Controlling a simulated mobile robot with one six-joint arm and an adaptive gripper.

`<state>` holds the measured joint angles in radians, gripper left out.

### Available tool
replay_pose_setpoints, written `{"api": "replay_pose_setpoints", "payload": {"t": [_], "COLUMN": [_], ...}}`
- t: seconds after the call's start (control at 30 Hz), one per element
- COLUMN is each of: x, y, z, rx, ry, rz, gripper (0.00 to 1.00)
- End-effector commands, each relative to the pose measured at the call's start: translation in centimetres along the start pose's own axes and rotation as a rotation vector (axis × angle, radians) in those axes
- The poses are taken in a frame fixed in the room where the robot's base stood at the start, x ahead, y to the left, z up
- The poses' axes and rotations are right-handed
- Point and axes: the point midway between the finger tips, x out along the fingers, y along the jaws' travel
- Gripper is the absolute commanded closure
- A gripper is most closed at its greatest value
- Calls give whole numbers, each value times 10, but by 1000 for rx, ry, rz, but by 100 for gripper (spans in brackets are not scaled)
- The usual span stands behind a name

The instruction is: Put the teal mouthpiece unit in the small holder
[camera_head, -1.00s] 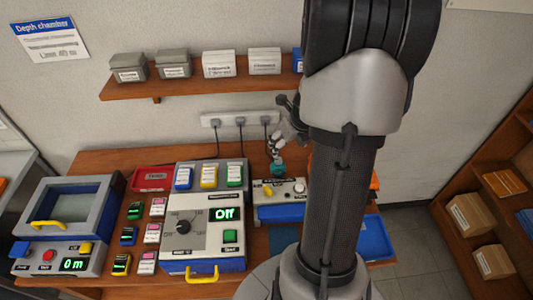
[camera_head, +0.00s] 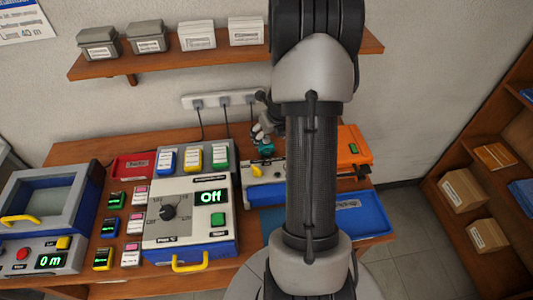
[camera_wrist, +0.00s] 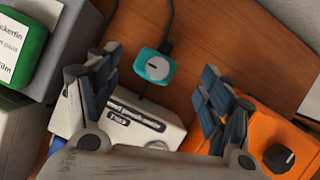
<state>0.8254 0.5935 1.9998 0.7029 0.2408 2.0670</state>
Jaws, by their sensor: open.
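The teal mouthpiece unit (camera_wrist: 157,68) shows between my open fingers in the wrist view, with a pale round face on top. It also shows in the head view (camera_head: 266,147), just below my gripper (camera_head: 262,130), at the back of the white instrument. In the wrist view my gripper (camera_wrist: 160,63) has its fingers apart on either side of the unit, with visible gaps. I cannot tell how far above it the fingers are. I cannot pick out the small holder with certainty; my arm hides part of the bench.
A white instrument (camera_wrist: 120,119) and an orange case (camera_wrist: 262,138) lie close to my fingers. A grey rack with labelled blocks (camera_head: 211,171) and a control box (camera_head: 187,220) stand left. A blue tray (camera_head: 362,216) is at right. Cables hang from the wall sockets (camera_head: 220,101).

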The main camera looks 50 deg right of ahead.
Motion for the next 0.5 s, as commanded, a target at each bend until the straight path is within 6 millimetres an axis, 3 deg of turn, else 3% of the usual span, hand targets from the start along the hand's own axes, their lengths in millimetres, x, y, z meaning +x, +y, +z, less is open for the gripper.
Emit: {"api": "replay_pose_setpoints", "payload": {"t": [0.23, 0.5], "x": [41, 42], "y": [5, 4], "z": [-3, -1], "rx": [0, 0], "ry": [2, 0], "rz": [2, 0], "gripper": [27, 27]}}
